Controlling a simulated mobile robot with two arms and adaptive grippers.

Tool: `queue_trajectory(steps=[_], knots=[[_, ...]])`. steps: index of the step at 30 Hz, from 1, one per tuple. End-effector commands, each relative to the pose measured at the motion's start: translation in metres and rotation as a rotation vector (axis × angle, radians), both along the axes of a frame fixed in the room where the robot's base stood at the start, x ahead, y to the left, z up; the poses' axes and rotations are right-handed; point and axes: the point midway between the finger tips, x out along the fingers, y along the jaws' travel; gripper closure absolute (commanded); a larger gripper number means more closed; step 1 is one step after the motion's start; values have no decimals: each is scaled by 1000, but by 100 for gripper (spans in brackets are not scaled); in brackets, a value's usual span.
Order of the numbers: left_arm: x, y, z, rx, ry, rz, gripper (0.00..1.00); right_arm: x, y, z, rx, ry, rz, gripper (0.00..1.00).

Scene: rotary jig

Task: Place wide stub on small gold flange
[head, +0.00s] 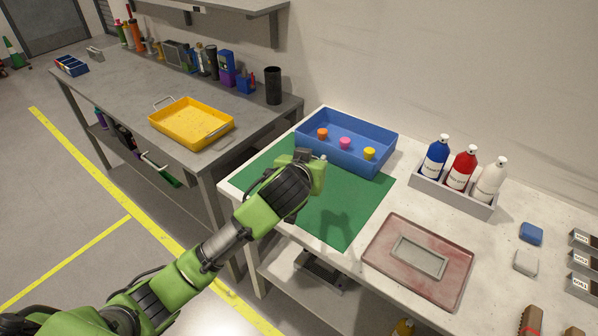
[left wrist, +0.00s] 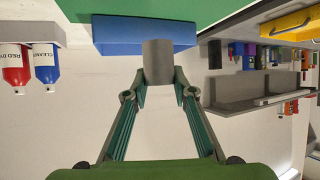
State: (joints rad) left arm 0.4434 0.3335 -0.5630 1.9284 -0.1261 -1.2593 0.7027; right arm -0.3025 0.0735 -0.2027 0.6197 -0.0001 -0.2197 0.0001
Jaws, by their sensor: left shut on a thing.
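My left gripper (head: 318,168) is above the green mat (head: 345,212), in front of the blue bin (head: 374,138). In the left wrist view its two fingers (left wrist: 160,88) are shut on a plain grey cylinder (left wrist: 158,62), which looks like the wide stub. In the head view the stub is mostly hidden by the gripper. I cannot pick out a small gold flange in either view. An orange piece (head: 322,133), a pink piece (head: 345,143) and a yellow piece (head: 369,153) show in the blue bin. My right gripper is not in view.
A reddish tray (head: 448,282) with a grey frame (head: 419,257) lies right of the mat. A grey caddy (head: 452,199) holds blue, red and white bottles. A yellow tray (head: 190,138) sits on the grey bench at left. Part of the green mat is bare.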

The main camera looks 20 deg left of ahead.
Motion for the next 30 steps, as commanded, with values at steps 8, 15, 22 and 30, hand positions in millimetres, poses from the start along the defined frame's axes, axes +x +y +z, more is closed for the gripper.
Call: queue_trajectory(steps=[8,15,22,30], knots=[[29,36,-46,3,3,0,97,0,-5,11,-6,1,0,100],[38,46,-63,1,0,0,97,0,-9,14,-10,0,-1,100],[39,46,-93,0,0,-1,97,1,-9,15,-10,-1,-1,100],[38,45,-95,-1,0,-2,65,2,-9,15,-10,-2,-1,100]])
